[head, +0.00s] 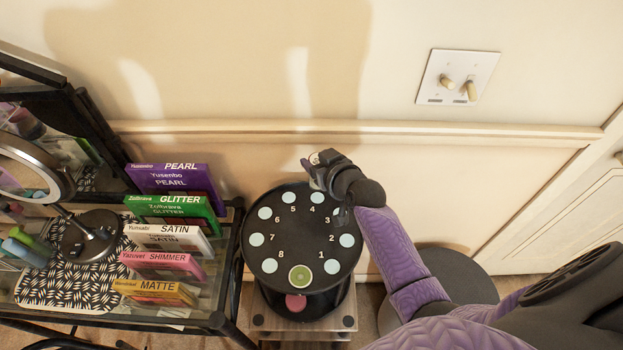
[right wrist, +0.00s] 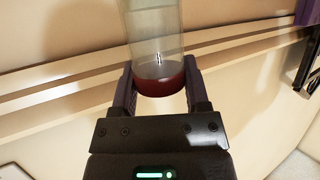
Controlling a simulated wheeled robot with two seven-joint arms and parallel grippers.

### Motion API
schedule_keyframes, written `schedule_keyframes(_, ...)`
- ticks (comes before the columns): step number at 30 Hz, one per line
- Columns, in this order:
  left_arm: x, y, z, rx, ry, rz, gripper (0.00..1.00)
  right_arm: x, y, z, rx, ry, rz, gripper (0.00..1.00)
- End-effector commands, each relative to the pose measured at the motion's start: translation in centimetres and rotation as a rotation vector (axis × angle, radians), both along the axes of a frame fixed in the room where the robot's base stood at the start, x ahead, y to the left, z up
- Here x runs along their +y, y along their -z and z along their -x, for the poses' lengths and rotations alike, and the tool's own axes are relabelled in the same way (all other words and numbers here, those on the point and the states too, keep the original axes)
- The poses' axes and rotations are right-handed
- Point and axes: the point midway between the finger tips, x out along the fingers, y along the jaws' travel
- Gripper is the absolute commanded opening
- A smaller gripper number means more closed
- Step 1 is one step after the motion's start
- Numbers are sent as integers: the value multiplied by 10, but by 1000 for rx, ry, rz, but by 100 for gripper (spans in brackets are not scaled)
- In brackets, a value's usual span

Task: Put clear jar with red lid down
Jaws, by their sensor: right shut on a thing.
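My right gripper (head: 318,168) is over the far edge of a black round stand (head: 301,238), close to the wall. In the right wrist view its two fingers are shut on a clear jar with a red lid (right wrist: 157,45). The red lid end sits between the fingers and the clear body extends away from them. In the head view the gripper mostly hides the jar. The stand's top has numbered pale circles, and a green-centred disc (head: 301,276) is at its near edge. My left gripper is out of view.
A glass-topped shelf on the left holds a row of upright boxes, among them a purple one (head: 175,180) and a green one (head: 175,207), plus a round mirror (head: 30,172). A switch plate (head: 457,77) is on the wall. A pink-red disc (head: 296,303) shows below the stand's top.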

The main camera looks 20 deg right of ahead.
Motion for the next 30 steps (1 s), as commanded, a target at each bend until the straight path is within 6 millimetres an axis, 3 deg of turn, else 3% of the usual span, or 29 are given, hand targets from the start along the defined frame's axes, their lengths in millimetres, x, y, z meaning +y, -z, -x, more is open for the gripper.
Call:
schedule_keyframes(1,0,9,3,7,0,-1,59,0,13,0,1,1,1,1)
schedule_keyframes(9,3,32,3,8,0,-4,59,0,56,0,1,1,0,1)
schedule_keyframes(19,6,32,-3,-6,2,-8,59,0,57,0,-1,1,1,1)
schedule_keyframes(20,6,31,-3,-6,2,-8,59,0,56,0,-1,0,1,66)
schedule_keyframes(24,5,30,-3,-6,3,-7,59,0,55,0,-1,1,1,95)
schedule_keyframes(30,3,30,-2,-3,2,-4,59,0,55,0,-2,1,0,95)
